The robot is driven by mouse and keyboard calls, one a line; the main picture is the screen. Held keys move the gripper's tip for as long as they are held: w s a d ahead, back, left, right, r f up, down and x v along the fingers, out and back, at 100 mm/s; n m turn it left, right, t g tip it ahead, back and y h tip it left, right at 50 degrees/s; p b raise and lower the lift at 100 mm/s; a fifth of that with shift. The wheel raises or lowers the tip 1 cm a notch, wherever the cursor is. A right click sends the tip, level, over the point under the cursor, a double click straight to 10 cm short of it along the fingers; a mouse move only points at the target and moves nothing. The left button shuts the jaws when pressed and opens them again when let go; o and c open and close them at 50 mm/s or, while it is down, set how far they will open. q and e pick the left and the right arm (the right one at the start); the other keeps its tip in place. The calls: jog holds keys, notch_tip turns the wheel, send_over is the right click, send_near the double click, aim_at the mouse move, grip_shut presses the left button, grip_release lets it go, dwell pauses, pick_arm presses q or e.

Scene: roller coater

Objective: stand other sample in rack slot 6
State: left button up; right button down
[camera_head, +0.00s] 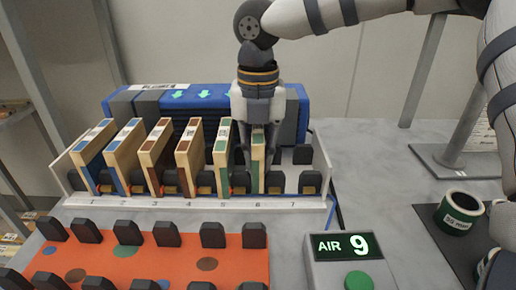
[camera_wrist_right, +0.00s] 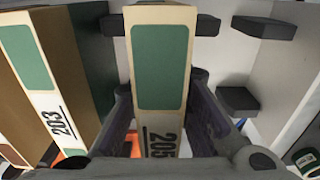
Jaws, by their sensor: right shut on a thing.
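A white rack (camera_head: 190,203) holds upright wooden panels with coloured edges, its slots numbered 1 to 7. My right gripper (camera_head: 257,150) points down at slot 6, shut on a green-edged sample (camera_head: 258,172). That sample stands upright at slot 6, its lower end near the rack floor; I cannot tell whether it rests there. In the right wrist view the held sample (camera_wrist_right: 160,65) reads 205, with a finger on each side. Another green sample (camera_head: 222,150) stands in slot 5; in the wrist view it reads 203 (camera_wrist_right: 60,110). My left gripper is not in view.
Blue-edged and brown-edged panels fill slots 1 to 4; slot 7 (camera_head: 293,185) is empty. A blue air unit (camera_head: 205,98) stands behind. An orange board (camera_head: 150,258) and an "AIR 9" box (camera_head: 345,260) are in front. A green-banded roll (camera_head: 458,212) lies at right.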

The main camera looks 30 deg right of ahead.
aim_at(258, 126)
jog(key=shift+f, duration=0.55)
jog(key=c, duration=1.4)
grip_release()
jog(key=shift+c, duration=0.2)
jog(key=shift+o, duration=0.5)
jog(key=shift+o, duration=1.4)
jog(key=shift+r, duration=4.05)
